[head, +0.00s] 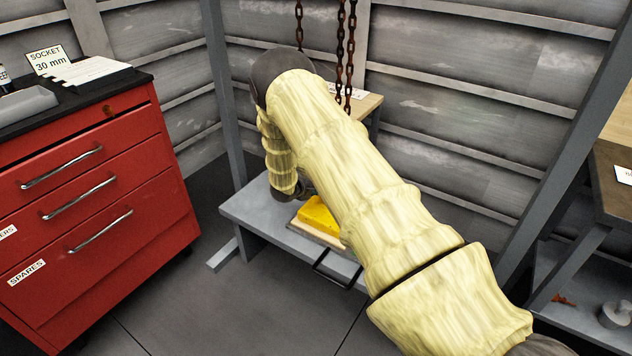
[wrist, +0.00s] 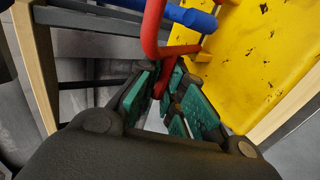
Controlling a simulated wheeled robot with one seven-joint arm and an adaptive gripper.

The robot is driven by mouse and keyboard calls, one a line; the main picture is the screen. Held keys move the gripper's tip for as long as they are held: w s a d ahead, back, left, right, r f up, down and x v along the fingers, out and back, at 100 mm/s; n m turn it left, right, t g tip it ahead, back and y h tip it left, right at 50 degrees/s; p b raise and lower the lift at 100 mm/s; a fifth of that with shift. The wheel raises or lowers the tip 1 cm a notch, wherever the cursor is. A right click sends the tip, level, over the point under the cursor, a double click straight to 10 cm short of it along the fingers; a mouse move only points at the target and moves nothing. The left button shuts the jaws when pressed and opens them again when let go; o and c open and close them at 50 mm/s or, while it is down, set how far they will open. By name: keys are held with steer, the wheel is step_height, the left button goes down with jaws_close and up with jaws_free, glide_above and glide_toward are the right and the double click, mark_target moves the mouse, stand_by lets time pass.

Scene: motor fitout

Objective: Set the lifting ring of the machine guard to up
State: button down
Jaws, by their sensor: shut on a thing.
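The machine guard is a scuffed yellow panel (wrist: 255,60) at the right of the wrist view. Its yellow top also shows in the head view (head: 317,214), low on the grey bench beside my arm. The lifting ring is a bent red bar (wrist: 152,32) at the guard's left side, next to a blue rod (wrist: 186,15). My gripper (wrist: 167,90), with green pads, is shut on the lower part of the red ring. The pads hide part of the ring. In the head view my arm covers the gripper and the ring.
A grey bench (head: 262,214) carries the guard, with a dark handle (head: 335,275) at its front. Rusty chains (head: 340,45) hang behind my arm. A red drawer cabinet (head: 90,200) stands at left and a shelf (head: 590,240) at right. The floor in front is clear.

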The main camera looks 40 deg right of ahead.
steer(key=shift+w+d+r+y+p, duration=0.15)
steer(key=shift+d+y+p, duration=0.35)
steer(key=shift+p, duration=0.5)
steer(key=shift+g+y, duration=0.3)
steer(key=c, duration=1.5)
jaws_free()
steer(key=shift+a, duration=0.15)
steer(key=v, duration=1.1)
steer(key=shift+a+r, duration=0.15)
steer(key=shift+a, duration=0.2)
